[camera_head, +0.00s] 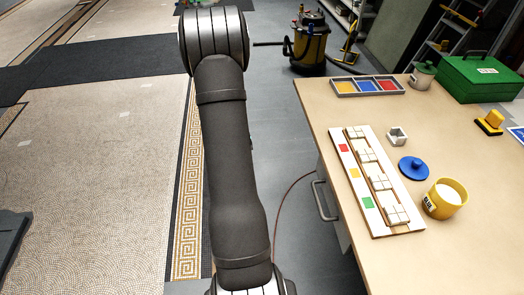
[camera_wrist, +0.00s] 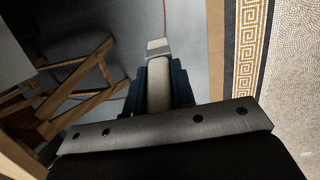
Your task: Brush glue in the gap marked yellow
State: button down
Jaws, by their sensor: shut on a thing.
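A wooden panel (camera_head: 408,233) on the workbench carries several groups of cream tiles with gaps between them. A pale strip along its left side has a red mark (camera_head: 343,148), a yellow mark (camera_head: 354,173) and a green mark (camera_head: 367,203). The gap beside the yellow mark lies mid-panel. A yellow glue pot (camera_head: 432,207) with white contents stands open right of the panel; its blue lid (camera_head: 413,168) lies behind it. My gripper (camera_wrist: 158,82) is shut on a pale brush (camera_wrist: 158,70) with a grey band, over the floor. My arm hides the gripper in the head view.
A wooden frame (camera_wrist: 75,88) shows left in the wrist view.

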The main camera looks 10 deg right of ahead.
jog(key=s+d+r, duration=0.2)
jog(key=d+r, duration=1.4)
jog(key=d, duration=0.5)
jog(key=s+d+r, duration=1.3)
jog(key=r, duration=0.1)
jog(key=shift+w+a+x, duration=0.1)
jog(key=shift+w+x, duration=0.05)
jog(key=shift+x, duration=0.65)
jog(key=shift+w+a+x, duration=0.1)
jog(key=shift+w+x, duration=0.1)
jog(key=shift+x, duration=0.55)
jog(key=shift+w+x, duration=0.15)
jog(key=shift+x, duration=0.65)
jog(key=shift+f, duration=0.1)
